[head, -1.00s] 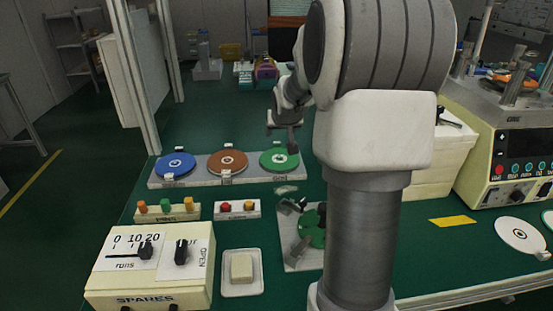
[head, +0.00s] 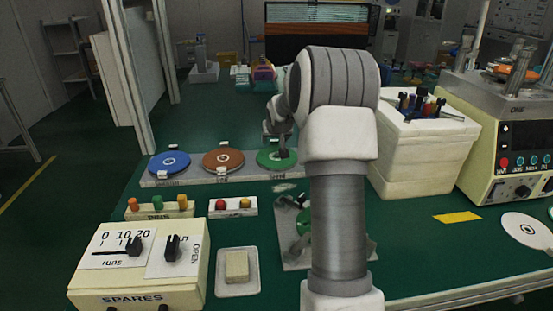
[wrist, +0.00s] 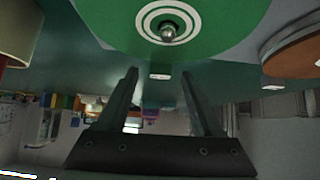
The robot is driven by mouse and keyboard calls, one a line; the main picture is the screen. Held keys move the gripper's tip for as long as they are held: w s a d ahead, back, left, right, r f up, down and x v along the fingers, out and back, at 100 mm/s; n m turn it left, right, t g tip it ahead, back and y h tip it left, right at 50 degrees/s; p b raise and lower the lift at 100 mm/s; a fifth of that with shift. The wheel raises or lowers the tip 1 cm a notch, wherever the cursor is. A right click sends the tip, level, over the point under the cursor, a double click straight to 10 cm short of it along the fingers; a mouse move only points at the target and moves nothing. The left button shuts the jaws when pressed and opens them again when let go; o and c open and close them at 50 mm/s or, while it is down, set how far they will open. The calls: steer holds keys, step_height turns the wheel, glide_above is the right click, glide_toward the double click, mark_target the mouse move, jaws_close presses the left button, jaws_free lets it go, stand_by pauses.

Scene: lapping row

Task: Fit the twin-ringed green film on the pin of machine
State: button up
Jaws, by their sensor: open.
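A green disc (head: 277,161) with white rings at its centre lies at the right end of a grey rack, under my gripper. In the wrist view the same green disc (wrist: 215,22) fills the top, with pale concentric rings around a shiny round pin head. My gripper (wrist: 159,78) is open and empty, its two fingers apart near the disc's edge. In the head view my gripper (head: 282,146) partly covers the disc. Another green disc (head: 303,222) sits on a grey fixture, mostly hidden behind my arm. A machine (head: 500,140) with an orange disc on top stands at right.
A blue disc (head: 169,163) and a brown disc (head: 223,160) share the rack (head: 200,178). A SPARES box (head: 140,265) with knobs stands front left. A white bin (head: 420,150) with tools stands right of my arm. A white ringed disc (head: 526,229) lies front right.

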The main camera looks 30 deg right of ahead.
steer(key=shift+w+d+f, duration=0.1)
steer(key=shift+w+f, duration=0.05)
jaws_close()
stand_by(0.4)
